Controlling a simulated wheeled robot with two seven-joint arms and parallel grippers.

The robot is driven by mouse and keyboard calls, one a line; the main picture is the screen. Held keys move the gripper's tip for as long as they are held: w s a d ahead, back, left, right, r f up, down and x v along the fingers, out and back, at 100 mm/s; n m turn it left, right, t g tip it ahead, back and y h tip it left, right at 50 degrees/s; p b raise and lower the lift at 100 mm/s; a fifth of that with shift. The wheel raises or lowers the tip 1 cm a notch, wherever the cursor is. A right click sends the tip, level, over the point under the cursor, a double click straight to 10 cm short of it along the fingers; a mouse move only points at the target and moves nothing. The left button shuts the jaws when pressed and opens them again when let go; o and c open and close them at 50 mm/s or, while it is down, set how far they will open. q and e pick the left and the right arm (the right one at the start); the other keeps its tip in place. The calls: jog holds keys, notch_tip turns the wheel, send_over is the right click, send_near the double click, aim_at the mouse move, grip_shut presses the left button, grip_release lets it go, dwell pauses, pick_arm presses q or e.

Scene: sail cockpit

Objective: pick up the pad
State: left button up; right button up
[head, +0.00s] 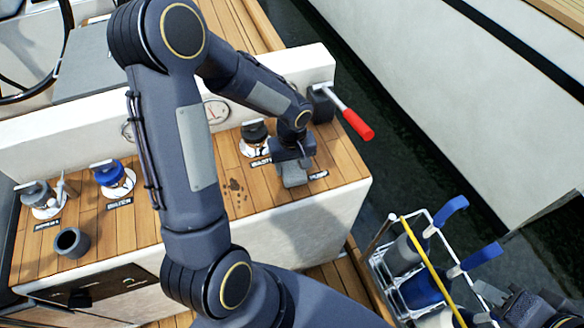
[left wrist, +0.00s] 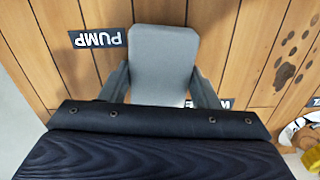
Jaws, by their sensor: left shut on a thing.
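The pad is a grey block with rounded corners. In the head view the pad (head: 295,175) is at the right end of the wooden top, beside the PUMP label (head: 318,175). My left gripper (head: 293,160) reaches down over it from above. In the left wrist view the pad (left wrist: 163,52) sits between the two dark fingers of my left gripper (left wrist: 162,85), which are shut on its sides. Its near end is partly hidden by the gripper body. I cannot tell whether it touches the wood. Part of my right gripper (head: 525,308) shows at the lower right; its jaws are unclear.
A black-topped fitting (head: 254,133) stands just left of the pad, with dark spots (head: 235,190) on the wood nearby. A red-handled lever (head: 357,124) sticks out behind right. A wire rack (head: 405,285) with blue-handled items stands lower right. A grey cup (head: 71,243) stands left.

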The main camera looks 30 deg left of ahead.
aim_at(292, 166)
pick_arm(q)
jog(key=shift+r, duration=0.55)
notch_tip(292, 166, up, 2)
jog(key=shift+r, duration=0.25)
jog(key=s+r, duration=0.4)
jog(key=r, duration=0.1)
jog(key=shift+s+d, duration=0.2)
jog(key=s+d+r, duration=0.1)
jog(key=s+r, duration=0.3)
jog(key=s, duration=0.5)
jog(key=shift+s+r, duration=0.2)
jog(key=shift+s, duration=0.1)
